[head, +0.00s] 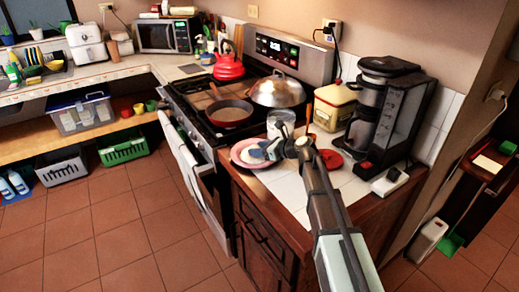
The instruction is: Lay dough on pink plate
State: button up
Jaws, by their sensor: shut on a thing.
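The pink plate (238,160) lies on the white tiled counter to the right of the stove, near the counter's front-left edge. The dough (253,156) is a small pale lump within the plate's outline. My gripper (267,150) reaches in from the lower right over the plate's right side and is shut on the dough. The fingers and wrist hide part of the dough and the plate's right rim. I cannot tell whether the dough touches the plate.
A metal can (281,123) stands behind the plate. A red lid (330,159), a coffee maker (380,112) and a cream box (335,106) stand to the right. The stove holds a frying pan (230,113), a domed lid (277,91) and a red kettle (228,67).

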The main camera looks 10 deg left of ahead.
jog(key=shift+f, duration=0.1)
jog(key=o, duration=1)
jog(key=v, duration=1.2)
jog(key=shift+r, duration=0.2)
